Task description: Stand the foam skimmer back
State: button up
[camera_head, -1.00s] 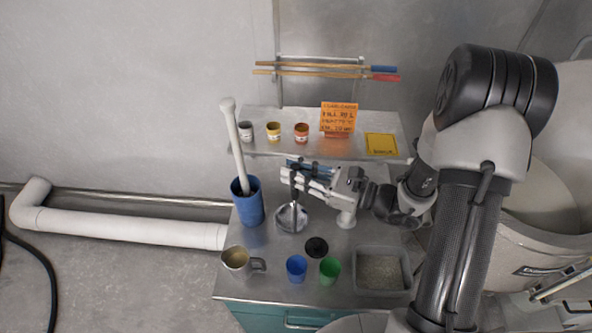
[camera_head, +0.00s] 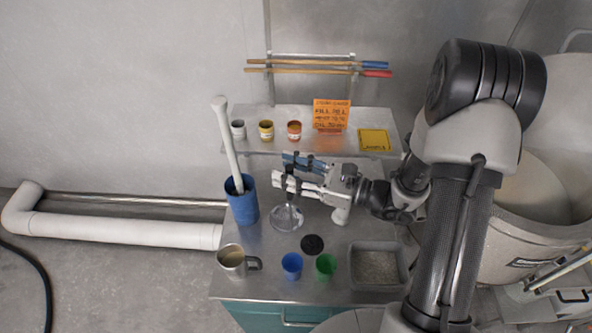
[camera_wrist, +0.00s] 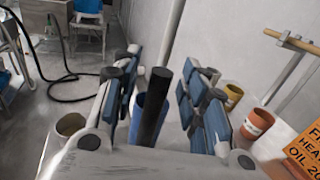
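The foam skimmer appears to be the tool with a round, shiny disc (camera_head: 287,218) low over the counter, right of the blue bucket. Its dark upright handle (camera_wrist: 154,108) stands between my fingers in the wrist view. My gripper (camera_head: 284,174) reaches in from the right above the disc. Its blue-padded fingers (camera_wrist: 160,100) are spread on both sides of the handle, with a gap visible on each side. I cannot tell whether the disc rests on the counter. The blue bucket (camera_head: 243,208) holds a long white pole (camera_head: 227,140).
A metal mug (camera_head: 231,262), a blue cup (camera_head: 291,266), a green cup (camera_head: 326,266), a black disc (camera_head: 312,244) and a grey tray (camera_head: 352,268) occupy the counter front. Small pots (camera_head: 266,130) and an orange sign (camera_head: 331,115) stand on the back shelf.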

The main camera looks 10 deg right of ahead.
jog(key=v, duration=1.2)
jog(key=shift+r, duration=0.1)
jog(key=s+a+r+n+g+h, duration=0.4)
jog(key=s+a+n+g+h, duration=0.2)
jog(key=s+a+n+g, duration=0.5)
jog(key=s+d+r+n+t+h, duration=0.5)
jog(key=d+r+n+t+h, duration=0.1)
jog(key=n, duration=0.6)
jog(key=d+t+h, duration=0.1)
jog(key=d+h, duration=0.1)
jog(key=h, duration=0.1)
jog(key=shift+s+d+n+h+b, duration=0.2)
jog(key=shift+d+n+h+b, duration=0.15)
jog(key=shift+n+h+b, duration=0.05)
jog(key=shift+r, duration=0.1)
jog(key=shift+c, duration=0.7)
jog(key=shift+d, duration=0.15)
